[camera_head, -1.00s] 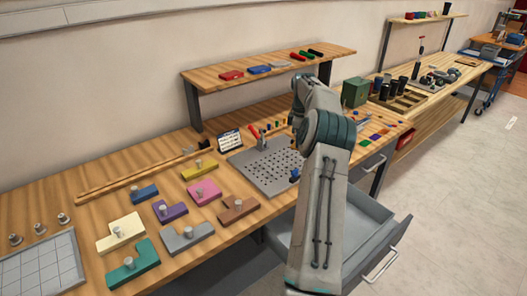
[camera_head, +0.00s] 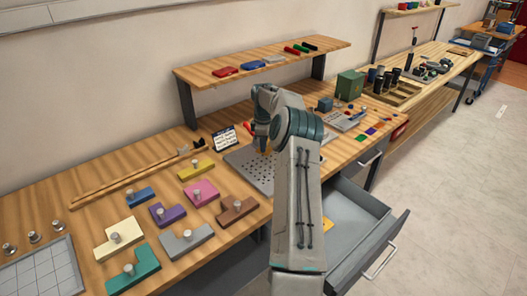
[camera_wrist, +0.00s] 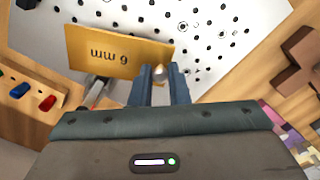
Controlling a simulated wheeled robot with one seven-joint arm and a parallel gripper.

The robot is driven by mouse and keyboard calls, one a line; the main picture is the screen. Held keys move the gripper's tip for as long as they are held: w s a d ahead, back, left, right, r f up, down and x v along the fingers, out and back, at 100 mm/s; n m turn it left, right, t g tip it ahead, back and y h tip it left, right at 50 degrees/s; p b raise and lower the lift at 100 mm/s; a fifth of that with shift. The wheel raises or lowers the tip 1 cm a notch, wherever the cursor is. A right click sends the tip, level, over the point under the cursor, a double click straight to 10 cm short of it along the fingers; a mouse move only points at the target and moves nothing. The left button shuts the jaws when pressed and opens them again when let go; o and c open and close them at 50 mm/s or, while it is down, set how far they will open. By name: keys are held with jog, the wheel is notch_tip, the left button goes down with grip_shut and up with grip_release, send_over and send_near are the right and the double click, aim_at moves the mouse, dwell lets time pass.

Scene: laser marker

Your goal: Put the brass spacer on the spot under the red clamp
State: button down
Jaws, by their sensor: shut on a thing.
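The brass spacer (camera_wrist: 118,50) is a flat plate marked "6 mm" and reads upside down in the wrist view. My gripper (camera_wrist: 160,82) is shut on it near its right end. The perforated metal plate (camera_wrist: 210,25) lies beyond the spacer; I cannot tell how far apart they are. In the head view my gripper (camera_head: 263,148) is over the perforated plate (camera_head: 247,170), with a bit of brass colour at its tip. The red clamp is hidden behind my arm there. A grey and red part (camera_wrist: 97,90), perhaps the clamp, shows below the spacer in the wrist view.
An open drawer (camera_head: 352,222) juts out below the bench, with a yellow piece (camera_head: 327,224) inside. Coloured blocks with knobs, such as the pink one (camera_head: 201,192), stand left of the plate. A small sign (camera_head: 224,137) and a raised shelf (camera_head: 262,65) are behind.

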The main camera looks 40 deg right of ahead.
jog(key=shift+f+p, duration=0.5)
jog(key=shift+f, duration=1.45)
jog(key=c, duration=1.4)
grip_release()
jog(key=shift+f, duration=0.15)
